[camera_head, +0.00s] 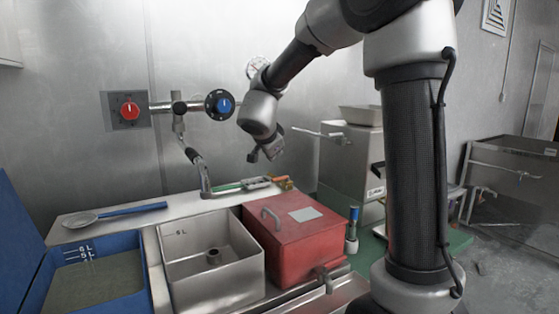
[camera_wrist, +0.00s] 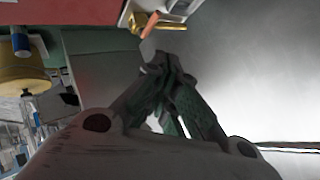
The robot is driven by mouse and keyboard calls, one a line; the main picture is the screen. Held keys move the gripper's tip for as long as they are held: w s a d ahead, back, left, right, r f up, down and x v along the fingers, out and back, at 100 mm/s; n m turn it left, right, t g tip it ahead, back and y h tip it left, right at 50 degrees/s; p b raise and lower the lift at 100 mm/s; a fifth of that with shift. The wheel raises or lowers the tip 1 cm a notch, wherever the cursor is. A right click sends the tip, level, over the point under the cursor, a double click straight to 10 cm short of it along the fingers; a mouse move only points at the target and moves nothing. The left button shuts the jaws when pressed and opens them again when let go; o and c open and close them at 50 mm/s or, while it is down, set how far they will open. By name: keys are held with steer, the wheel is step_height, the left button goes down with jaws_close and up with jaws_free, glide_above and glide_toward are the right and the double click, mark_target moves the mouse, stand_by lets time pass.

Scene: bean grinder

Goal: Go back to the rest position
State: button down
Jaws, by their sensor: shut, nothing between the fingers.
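My gripper (camera_head: 266,152) is held in the air above and behind the red lidded box, in front of the metal wall. In the wrist view my gripper (camera_wrist: 158,60) has its fingers together with nothing between them. The red box (camera_head: 300,240) has a grey handle and a pale label on its lid; a red surface, likely this box, shows at the top left of the wrist view (camera_wrist: 85,10). The gripper is apart from the box.
A steel sink (camera_head: 210,262) and a blue-rimmed basin (camera_head: 98,276) stand left of the box. A ladle (camera_head: 115,214) lies on the back ledge. A tap (camera_head: 194,158), a red knob (camera_head: 129,110) and a blue knob (camera_head: 223,104) are on the wall. A steel machine (camera_head: 347,160) stands right.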

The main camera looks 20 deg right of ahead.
steer(key=shift+s+a+r, duration=0.25)
steer(key=shift+a, duration=0.05)
steer(key=w+a+n+t+y, duration=0.3)
steer(key=a+n+y, duration=0.1)
steer(key=a+y, duration=0.25)
steer(key=s+a+f+n+g+y, duration=0.2)
steer(key=s+n, duration=0.2)
steer(key=s, duration=0.4)
steer(key=s+a+f+n+g+y, duration=0.1)
steer(key=s+a+n+g+y, duration=0.2)
steer(key=s, duration=0.4)
steer(key=s+d+n+g+h, duration=0.1)
steer(key=s+d, duration=0.3)
steer(key=s, duration=0.4)
steer(key=s+d+n+g+h, duration=0.1)
steer(key=s+d+n+h, duration=0.1)
steer(key=s+d, duration=0.3)
steer(key=s+d+f+n+h, duration=0.1)
steer(key=s+d, duration=0.4)
steer(key=s, duration=0.5)
steer(key=shift+s+d+n+g+h, duration=0.2)
steer(key=shift+s+n+g+h, duration=0.15)
steer(key=shift+h, duration=0.4)
